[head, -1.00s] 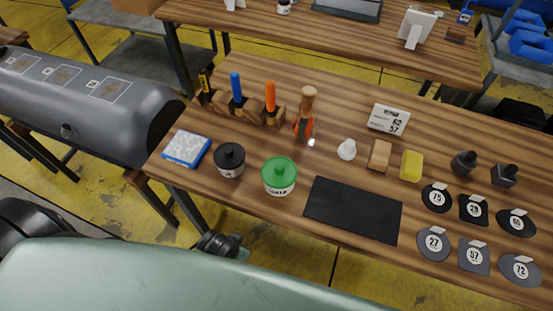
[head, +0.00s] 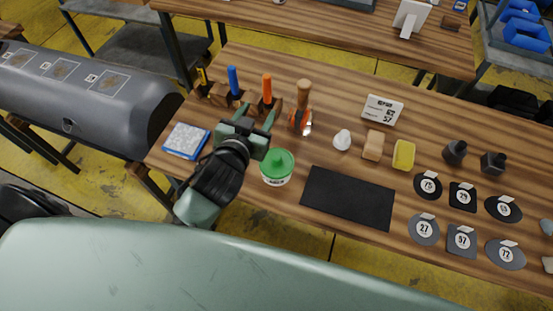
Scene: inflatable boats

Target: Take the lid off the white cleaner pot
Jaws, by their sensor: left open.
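A squat pot with a white body and a green knobbed lid (head: 278,162) stands upright near the front edge of the wooden table; I take it as the white cleaner pot, though its label is too small to read. The lid sits on it. My left gripper (head: 254,113) is open, just left of and behind this pot in the picture, with its fingers pointing away from me toward the tool rack. Nothing shows between the fingers. The black-lidded pot is hidden behind my left gripper and wrist. My right gripper is not in view.
A blue-and-white box (head: 186,140) lies left of my wrist. A wooden rack holds a blue-handled tool (head: 233,80) and an orange-handled one (head: 267,88). A black mat (head: 347,198) lies bare right of the pot. Numbered dark patches (head: 424,229) lie further right.

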